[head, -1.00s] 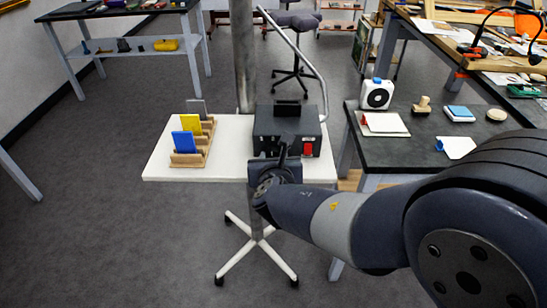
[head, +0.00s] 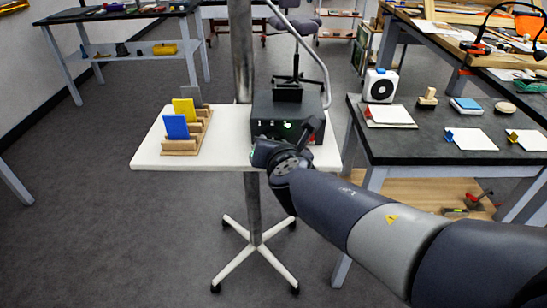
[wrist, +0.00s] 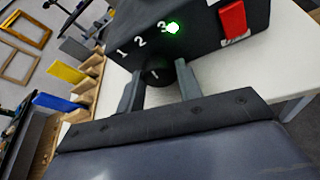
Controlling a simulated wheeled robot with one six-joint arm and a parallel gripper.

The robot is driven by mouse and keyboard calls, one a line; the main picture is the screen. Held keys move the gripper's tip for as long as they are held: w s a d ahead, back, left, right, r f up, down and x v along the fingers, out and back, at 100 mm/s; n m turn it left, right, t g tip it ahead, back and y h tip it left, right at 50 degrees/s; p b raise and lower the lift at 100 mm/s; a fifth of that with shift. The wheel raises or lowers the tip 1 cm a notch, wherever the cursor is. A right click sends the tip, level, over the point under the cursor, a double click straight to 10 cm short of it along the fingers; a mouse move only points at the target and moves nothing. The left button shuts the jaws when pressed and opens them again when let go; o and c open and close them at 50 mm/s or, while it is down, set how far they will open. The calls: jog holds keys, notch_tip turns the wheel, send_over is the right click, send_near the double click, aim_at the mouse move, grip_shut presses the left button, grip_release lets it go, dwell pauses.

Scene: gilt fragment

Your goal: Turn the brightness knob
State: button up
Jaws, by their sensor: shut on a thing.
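A dark control box (head: 265,112) stands on a white cart top. It also shows in the wrist view (wrist: 200,18), with the numbers 1, 2 and 3 on its front. A green light (wrist: 172,27) glows at the 3. The black round knob (wrist: 156,73) sits below the numbers. My gripper (wrist: 158,68) has a finger on each side of the knob and is shut on it. In the head view my gripper (head: 283,146) is at the front of the box and hides the knob.
A red rocker switch (wrist: 232,19) is on the box front, right of the light. A wooden rack (head: 190,138) with blue and yellow plates stands left on the white cart top (head: 150,152). A dark workbench (head: 425,146) is close on the right.

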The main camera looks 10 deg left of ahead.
jog(key=shift+f+m+y+b, duration=0.2)
jog(key=shift+m+y+b, duration=0.4)
jog(key=shift+b, duration=0.75)
jog(key=shift+r, duration=0.15)
jog(key=o, duration=1)
jog(key=shift+c, duration=0.2)
